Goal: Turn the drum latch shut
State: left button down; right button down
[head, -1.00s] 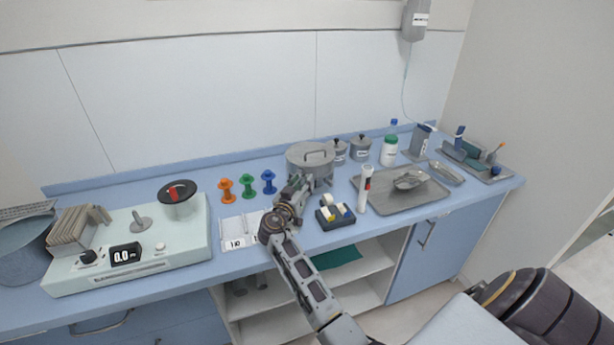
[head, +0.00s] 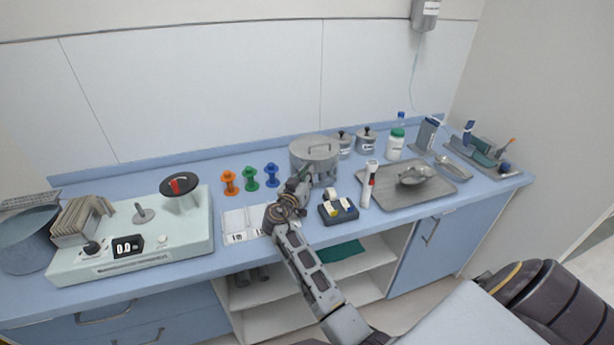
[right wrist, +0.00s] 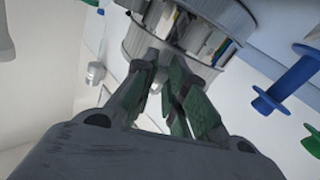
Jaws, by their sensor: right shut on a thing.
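The drum (head: 314,155) is a grey metal cylinder with a lid, upright on the blue counter near the back. In the right wrist view the drum (right wrist: 228,14) fills the top, with openings in its side that show pale and dark contents. My right gripper (head: 302,178) is at the drum's front side. In the right wrist view its green-padded fingers (right wrist: 168,58) close on a small part at the drum's wall, which I take for the latch. The fingers mostly hide the latch, so its angle cannot be told. My left gripper is not in view.
Orange, green and blue spools (head: 250,178) stand left of the drum. A white tray (head: 236,222) and a dark block with small bottles (head: 338,212) are close to my right arm. A white and red stick (head: 369,184) and a metal tray (head: 437,190) are to the right.

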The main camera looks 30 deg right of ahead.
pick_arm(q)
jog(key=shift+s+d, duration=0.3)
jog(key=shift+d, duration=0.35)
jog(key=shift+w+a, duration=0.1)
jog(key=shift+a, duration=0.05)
